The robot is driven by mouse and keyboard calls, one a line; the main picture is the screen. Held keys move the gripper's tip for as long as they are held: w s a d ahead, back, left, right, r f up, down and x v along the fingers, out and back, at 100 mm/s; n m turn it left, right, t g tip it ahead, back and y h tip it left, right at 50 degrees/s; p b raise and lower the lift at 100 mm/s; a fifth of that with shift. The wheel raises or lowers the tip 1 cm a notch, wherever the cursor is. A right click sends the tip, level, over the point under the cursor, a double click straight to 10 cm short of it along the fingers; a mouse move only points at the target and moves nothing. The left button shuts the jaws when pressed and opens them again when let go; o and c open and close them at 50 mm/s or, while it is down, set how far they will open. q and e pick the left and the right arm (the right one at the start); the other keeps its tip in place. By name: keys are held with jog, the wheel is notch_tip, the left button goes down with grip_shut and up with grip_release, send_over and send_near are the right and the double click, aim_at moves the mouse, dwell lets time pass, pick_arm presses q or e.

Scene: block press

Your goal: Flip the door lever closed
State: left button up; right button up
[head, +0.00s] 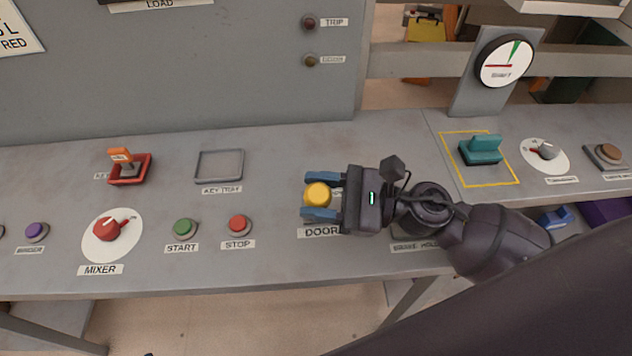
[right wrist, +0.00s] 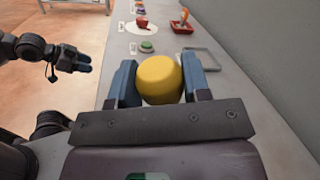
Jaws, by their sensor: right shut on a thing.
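The door lever's yellow knob (head: 317,195) stands above the DOOR label (head: 321,232) on the grey console. My right gripper (head: 320,195) is shut on the knob, with one blue finger on either side. The knob also shows between the fingers in the right wrist view (right wrist: 160,79). The lever's shaft and base are hidden under the knob and gripper, so its tilt is hard to tell. My left gripper (right wrist: 83,63) shows at the left of the right wrist view, off the console's edge and away from the lever; its opening is unclear.
Left of the knob are the red stop button (head: 238,223), green start button (head: 184,228), red mixer dial (head: 110,229), empty key tray (head: 220,166) and orange key switch (head: 128,164). To the right are a teal handle (head: 481,151) and a gauge (head: 506,62).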

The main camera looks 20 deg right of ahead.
pick_arm(q)
jog(key=shift+s+a+f, duration=0.1)
jog(key=shift+s+f, duration=0.2)
jog(key=shift+s, duration=0.1)
pick_arm(e)
jog(key=shift+s+f, duration=0.15)
jog(key=shift+f, duration=0.05)
jog(key=o, duration=1.3)
pick_arm(q)
jog(key=shift+w, duration=0.1)
pick_arm(e)
jog(key=shift+r, duration=0.1)
jog(key=shift+d, duration=0.15)
jog(key=b+v, duration=0.2)
jog(key=v, duration=0.7)
jog(key=shift+s+d, duration=0.4)
jog(key=shift+d, duration=0.25)
pick_arm(q)
jog(key=shift+w+f, duration=0.1)
jog(key=shift+f, duration=0.5)
